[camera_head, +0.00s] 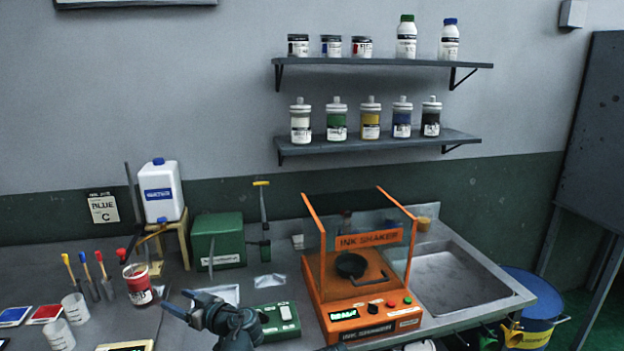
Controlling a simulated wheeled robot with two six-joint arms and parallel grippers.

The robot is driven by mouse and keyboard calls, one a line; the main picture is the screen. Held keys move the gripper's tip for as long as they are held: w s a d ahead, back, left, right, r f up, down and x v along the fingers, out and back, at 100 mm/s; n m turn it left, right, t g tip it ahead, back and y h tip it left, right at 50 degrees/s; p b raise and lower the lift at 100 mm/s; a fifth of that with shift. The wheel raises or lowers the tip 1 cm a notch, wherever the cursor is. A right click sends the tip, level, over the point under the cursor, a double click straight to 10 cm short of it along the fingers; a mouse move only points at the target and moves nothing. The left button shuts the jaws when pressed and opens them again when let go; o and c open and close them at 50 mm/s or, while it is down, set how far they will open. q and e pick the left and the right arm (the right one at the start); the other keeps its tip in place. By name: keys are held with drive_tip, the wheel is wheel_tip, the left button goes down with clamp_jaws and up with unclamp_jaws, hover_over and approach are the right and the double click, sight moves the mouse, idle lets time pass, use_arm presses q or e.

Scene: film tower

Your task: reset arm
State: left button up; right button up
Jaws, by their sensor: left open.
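My left gripper (177,300) comes in at the bottom, left of centre, over the metal bench. Its jaws are apart with nothing seen between them, and its fingers point to the left. My right gripper does not show in this view.
Shelves hold several bottles.

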use_arm(q)
drive_tip(key=s+d+f+m+g+h+p, duration=0.1)
drive_tip(key=s+d+f+m+g+h, duration=0.3)
drive_tip(key=s+d+f+m+h, duration=0.45)
drive_tip(key=s+d+f+m+g+h, duration=0.1)
drive_tip(key=s+d+f+m, duration=0.1)
drive_tip(key=d, duration=0.4)
drive_tip(key=s+d+f+m+g+h+p, duration=0.1)
drive_tip(key=s+d+f+m+g+h, duration=0.1)
drive_tip(key=s+d, duration=0.3)
drive_tip(key=s+d+f+m+g+h, duration=0.1)
drive_tip(key=s+d+f+m, duration=0.1)
drive_tip(key=d, duration=0.4)
drive_tip(key=shift+s+d+f, duration=0.4)
drive_tip(key=shift+s+f, duration=0.45)
drive_tip(key=shift+s, duration=0.25)
